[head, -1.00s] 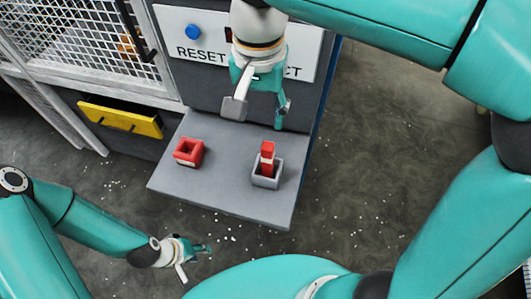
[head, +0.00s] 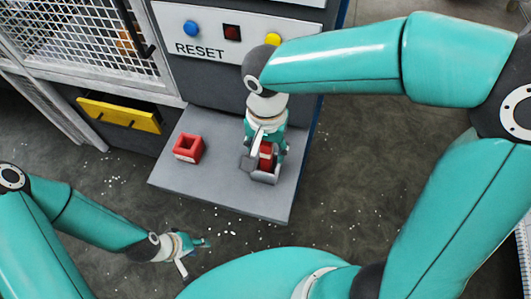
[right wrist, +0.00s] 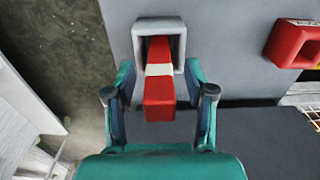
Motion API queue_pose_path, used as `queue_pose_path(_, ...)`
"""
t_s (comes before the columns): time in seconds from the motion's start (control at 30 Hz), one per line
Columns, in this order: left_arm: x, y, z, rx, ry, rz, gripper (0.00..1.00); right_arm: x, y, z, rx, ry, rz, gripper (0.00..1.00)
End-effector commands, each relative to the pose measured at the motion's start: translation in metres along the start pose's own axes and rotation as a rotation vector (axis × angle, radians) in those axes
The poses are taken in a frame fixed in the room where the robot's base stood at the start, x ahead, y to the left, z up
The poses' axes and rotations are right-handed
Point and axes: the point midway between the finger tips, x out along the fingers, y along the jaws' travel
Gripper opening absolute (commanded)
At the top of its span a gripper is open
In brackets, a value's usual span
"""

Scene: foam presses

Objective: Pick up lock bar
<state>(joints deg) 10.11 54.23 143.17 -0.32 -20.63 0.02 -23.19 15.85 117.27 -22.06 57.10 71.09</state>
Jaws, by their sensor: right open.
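The lock bar (head: 266,154) is a red bar with a white band. It stands in a grey square socket (head: 264,179) on the grey shelf, partly hidden by my right gripper in the head view. My right gripper (head: 265,161) is open around the bar. In the right wrist view, the lock bar (right wrist: 160,97) sits between the open fingers (right wrist: 159,70), with a visible gap on each side. The bar's lower end is inside the socket (right wrist: 142,27). My left gripper (head: 195,257) is open and empty, low at the left, away from the shelf.
A red square socket (head: 188,148) stands on the left of the shelf (head: 215,182). Behind is a panel with a blue button (head: 191,28), a dark red square (head: 232,33) and a yellow button (head: 273,39). A yellow drawer front (head: 120,114) is at left.

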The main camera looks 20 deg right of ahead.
Motion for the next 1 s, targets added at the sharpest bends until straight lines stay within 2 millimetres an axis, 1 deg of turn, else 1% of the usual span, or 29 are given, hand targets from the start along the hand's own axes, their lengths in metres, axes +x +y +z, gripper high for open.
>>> queue_pose_path(0.1,-0.0006,0.0002,0.0000,0.000,0.000,0.000,0.40,0.0057,0.0003,0.0003,0.000,-0.001,0.000,0.54)
queue_pose_path(0.27,-0.0003,0.0001,0.0001,0.000,0.000,0.000,0.40,0.0057,0.0001,0.0001,0.000,0.000,-0.001,0.54)
queue_pose_path(0.3,-0.0003,0.0001,0.0001,0.000,0.000,0.000,0.40,0.0057,0.0001,0.0001,0.000,0.000,-0.001,0.51)
queue_pose_path(0.37,-0.0003,0.0001,0.0001,0.000,0.000,0.000,0.40,0.0056,0.0001,0.0001,0.000,0.000,-0.001,0.41)
queue_pose_path(0.6,-0.0003,0.0001,0.0001,0.000,0.000,0.000,0.40,0.0053,0.0000,0.0001,0.000,0.000,-0.001,0.01)
queue_pose_path(1.0,-0.0005,0.0002,0.0001,0.000,0.000,0.000,0.40,0.0043,-0.0004,-0.0001,0.000,0.001,-0.002,0.00)
